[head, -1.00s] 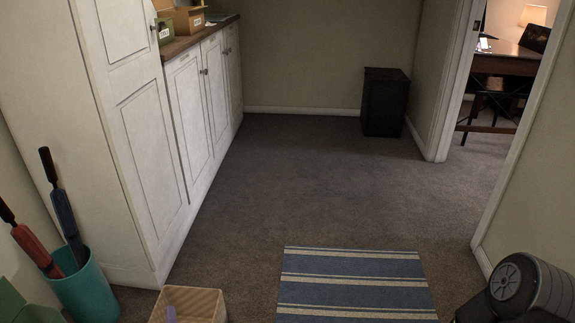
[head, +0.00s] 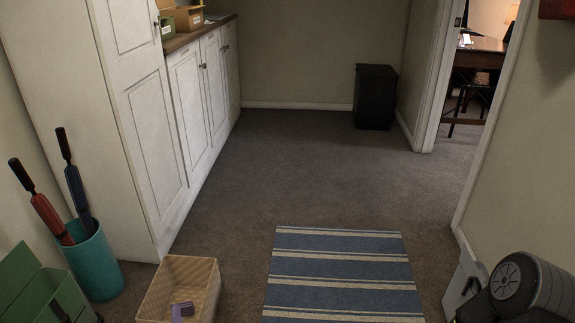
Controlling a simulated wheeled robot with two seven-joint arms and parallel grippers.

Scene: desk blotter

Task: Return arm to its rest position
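Part of my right arm, a dark rounded link with a ribbed round cap, shows at the bottom right corner of the head view. Its gripper cannot be made out there. My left arm and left gripper are not in view. Nothing held by either gripper can be seen.
A striped blue mat (head: 341,294) lies on open carpet. At left stand white cabinets (head: 146,130), a teal holder (head: 93,265) with umbrellas, a green box (head: 30,285) and a wicker basket (head: 204,290) with a purple thing (head: 181,312). A black bin (head: 376,98) stands beyond, near a doorway.

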